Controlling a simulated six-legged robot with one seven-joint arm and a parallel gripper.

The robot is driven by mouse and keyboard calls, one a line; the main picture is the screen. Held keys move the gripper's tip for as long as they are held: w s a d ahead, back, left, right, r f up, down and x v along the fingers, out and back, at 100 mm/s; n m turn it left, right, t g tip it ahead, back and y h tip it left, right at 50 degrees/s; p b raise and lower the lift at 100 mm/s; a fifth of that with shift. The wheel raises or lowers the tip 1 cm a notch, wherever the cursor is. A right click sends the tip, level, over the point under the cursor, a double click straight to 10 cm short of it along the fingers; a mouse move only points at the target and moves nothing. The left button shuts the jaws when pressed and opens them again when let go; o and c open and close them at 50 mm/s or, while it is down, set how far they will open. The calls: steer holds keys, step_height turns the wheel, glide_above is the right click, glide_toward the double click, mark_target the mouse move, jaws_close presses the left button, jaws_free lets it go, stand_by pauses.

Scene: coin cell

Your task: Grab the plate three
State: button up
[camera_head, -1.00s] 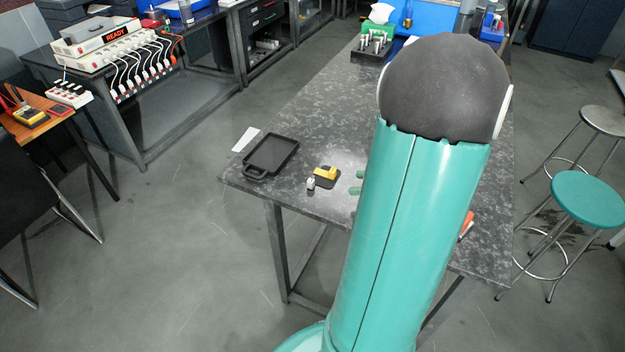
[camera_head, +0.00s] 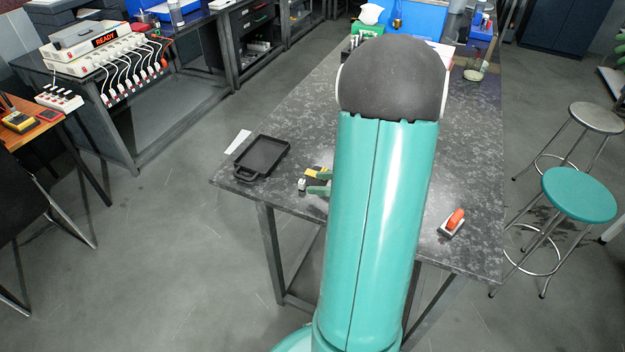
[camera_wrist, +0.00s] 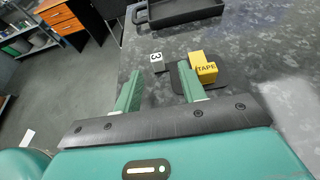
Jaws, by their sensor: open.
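Plate three is a small pale piece marked "3" (camera_wrist: 157,62), standing on the dark speckled table near its edge. It also shows in the head view as a small white piece (camera_head: 302,184). My gripper (camera_wrist: 161,69) is open and empty in the wrist view. Its two green fingers point toward plate three, which lies just beyond their tips and between them in the picture. The exact gap is unclear. In the head view my gripper's green fingers (camera_head: 319,182) show just right of the plate; my arm hides the rest.
A yellow TAPE dispenser (camera_wrist: 203,68) on a dark base stands right of the plate, close to my right finger. A black tray (camera_head: 263,157) lies at the table's left. An orange-handled tool (camera_head: 453,222) lies right of my arm. Two stools stand at the right.

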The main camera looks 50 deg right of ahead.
mark_target(305, 183)
steer(key=x, duration=0.4)
steer(key=shift+s+a, duration=0.1)
steer(key=shift+a, duration=0.1)
jaws_close()
steer(key=shift+r, duration=0.1)
